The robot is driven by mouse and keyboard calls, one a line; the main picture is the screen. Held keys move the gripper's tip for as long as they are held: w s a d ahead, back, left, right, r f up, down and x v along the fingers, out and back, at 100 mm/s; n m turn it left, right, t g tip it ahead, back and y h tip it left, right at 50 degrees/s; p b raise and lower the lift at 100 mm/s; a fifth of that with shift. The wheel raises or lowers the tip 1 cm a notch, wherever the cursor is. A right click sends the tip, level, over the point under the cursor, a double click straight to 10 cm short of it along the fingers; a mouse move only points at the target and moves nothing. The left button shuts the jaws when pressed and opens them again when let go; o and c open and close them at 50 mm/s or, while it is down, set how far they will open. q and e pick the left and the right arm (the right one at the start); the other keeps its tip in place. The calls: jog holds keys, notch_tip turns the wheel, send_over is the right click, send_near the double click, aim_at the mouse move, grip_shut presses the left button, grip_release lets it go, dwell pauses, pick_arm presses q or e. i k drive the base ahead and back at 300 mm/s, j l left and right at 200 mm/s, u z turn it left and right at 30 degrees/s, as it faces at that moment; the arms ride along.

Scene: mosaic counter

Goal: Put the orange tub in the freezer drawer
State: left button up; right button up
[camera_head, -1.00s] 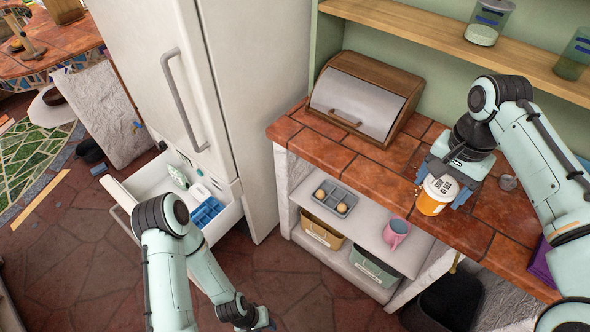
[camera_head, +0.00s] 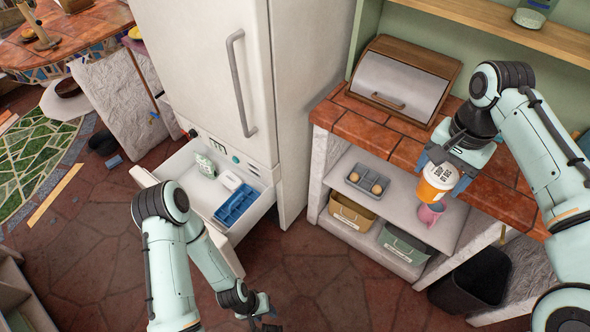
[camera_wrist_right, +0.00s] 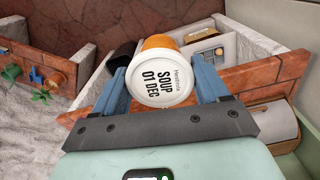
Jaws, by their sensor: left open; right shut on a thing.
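The orange tub (camera_head: 432,186) has a white lid with dark lettering. My right gripper (camera_head: 452,172) is shut on it and holds it at the front edge of the tiled counter, in front of the pink mug. In the right wrist view the tub (camera_wrist_right: 163,74) sits between the two blue fingers of that gripper (camera_wrist_right: 165,85), its lid reading SOUP 01 DEC. The freezer drawer (camera_head: 178,164) is pulled open at the bottom of the white fridge, to the left. My left gripper (camera_head: 262,312) is open and empty, low over the floor, in front of the drawer.
The drawer holds a blue tray (camera_head: 236,205), a white box (camera_head: 230,181) and a pale green item (camera_head: 205,165); part of its floor is bare. A bread box (camera_head: 405,80) stands on the counter (camera_head: 375,130). The shelf below holds an egg tray (camera_head: 366,181), pink mug (camera_head: 431,213) and bins.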

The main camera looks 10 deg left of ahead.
aim_at(200, 203)
jog(key=k+j+z, duration=0.15)
jog(key=j, duration=1.7)
jog(key=i+j, duration=0.1)
jog(key=j, duration=0.35)
jog(key=i+j, duration=0.15)
jog(key=j, duration=0.35)
jog(key=i+j+z, duration=0.1)
jog(key=j, duration=0.35)
jog(key=i+j, duration=0.1)
jog(key=j, duration=0.35)
jog(key=i+j, duration=0.1)
jog(key=j, duration=0.25)
jog(key=i+j, duration=0.15)
jog(key=j, duration=0.25)
jog(key=i+j, duration=0.1)
jog(key=j, duration=0.25)
jog(key=i+j+z, duration=0.1)
jog(key=j, duration=0.3)
